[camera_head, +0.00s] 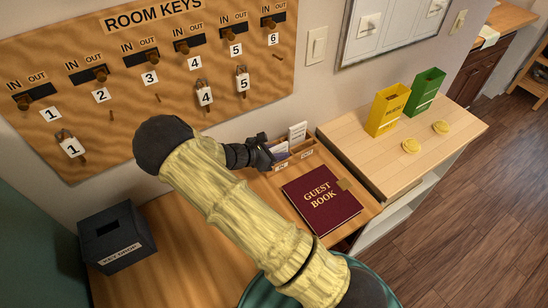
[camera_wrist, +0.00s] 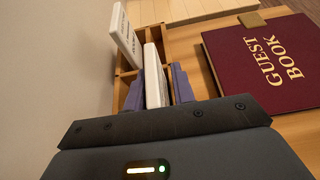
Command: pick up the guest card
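A wooden card holder (camera_head: 300,160) with compartments and small labels stands on the desk against the wall; it also shows in the wrist view (camera_wrist: 185,48). One white card (camera_head: 297,131) stands upright in its back part, seen tilted in the wrist view (camera_wrist: 124,35). A second pale card (camera_head: 279,150) stands nearer, partly hidden by my gripper (camera_head: 268,150). In the wrist view, this nearer card (camera_wrist: 154,78) is between two bluish-purple pieces that look like my fingertips (camera_wrist: 157,88). Whether they press on it is unclear. No card wording is readable, so I cannot tell which is the guest card.
A dark red guest book (camera_head: 321,199) lies just right of the holder. A dark key-drop box (camera_head: 117,238) stands at the desk's left. The room-key board (camera_head: 150,100) hangs behind. Yellow (camera_head: 388,110) and green (camera_head: 427,91) containers stand on the right counter.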

